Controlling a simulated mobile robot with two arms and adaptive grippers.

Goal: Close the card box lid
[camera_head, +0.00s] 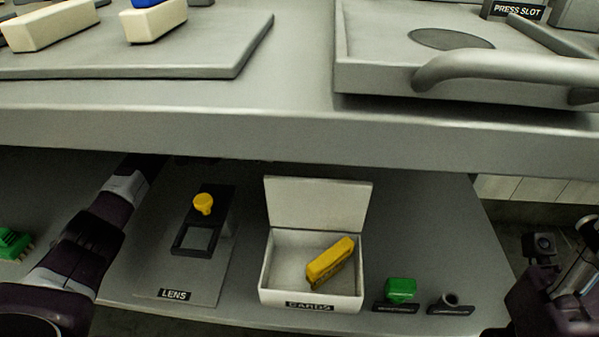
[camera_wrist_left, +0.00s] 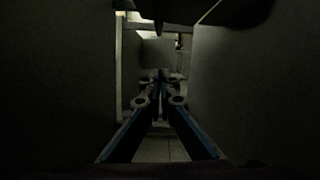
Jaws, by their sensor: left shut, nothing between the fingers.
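A yellow block (camera_head: 331,262) lies tilted inside the box. My left arm reaches in under the upper table, left of the box, and its gripper is hidden in the head view. In the dark left wrist view my left gripper (camera_wrist_left: 160,76) is shut and empty. The box cannot be made out there. My right arm shows at the right edge, its fingers out of view.
The upper table's edge (camera_head: 300,137) overhangs the shelf behind the lid. A lens stand (camera_head: 174,279) with a yellow knob (camera_head: 203,204) is left of the box. A green piece (camera_head: 401,290) and a small dark ring (camera_head: 450,300) are to its right.

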